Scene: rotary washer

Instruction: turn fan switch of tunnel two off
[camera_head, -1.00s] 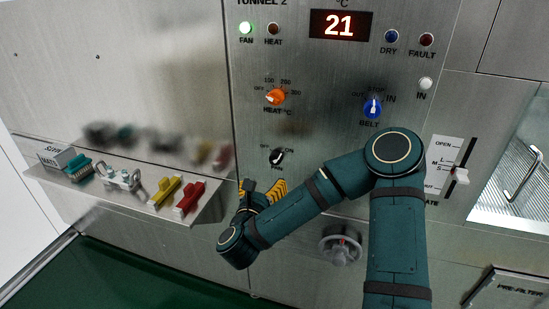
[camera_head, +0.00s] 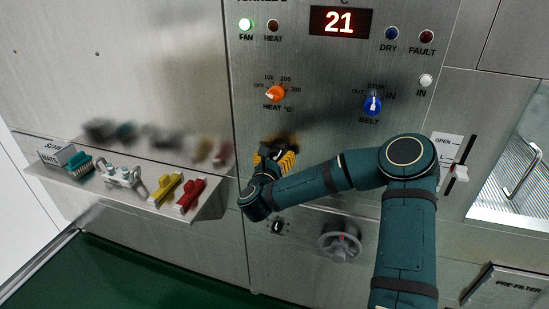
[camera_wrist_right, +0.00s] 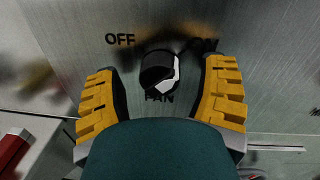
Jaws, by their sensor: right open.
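The fan switch is a black knob with a white mark (camera_wrist_right: 160,72) on the steel panel, seen in the right wrist view between the printed words OFF on the left and ON on the right. The word FAN is partly covered below it. My right gripper (camera_wrist_right: 160,88) is open, with one yellow finger on each side of the knob and a gap on both sides. In the head view my right gripper (camera_head: 276,156) is at the panel below the heat knob and hides the fan switch. The green fan lamp (camera_head: 246,25) is lit. My left gripper is not in view.
The orange heat knob (camera_head: 275,93) is just above my gripper, and the blue belt knob (camera_head: 373,105) is to its right. A small black switch (camera_head: 277,227) and a grey handwheel (camera_head: 340,242) are below. A shelf (camera_head: 105,192) with coloured parts is at the left.

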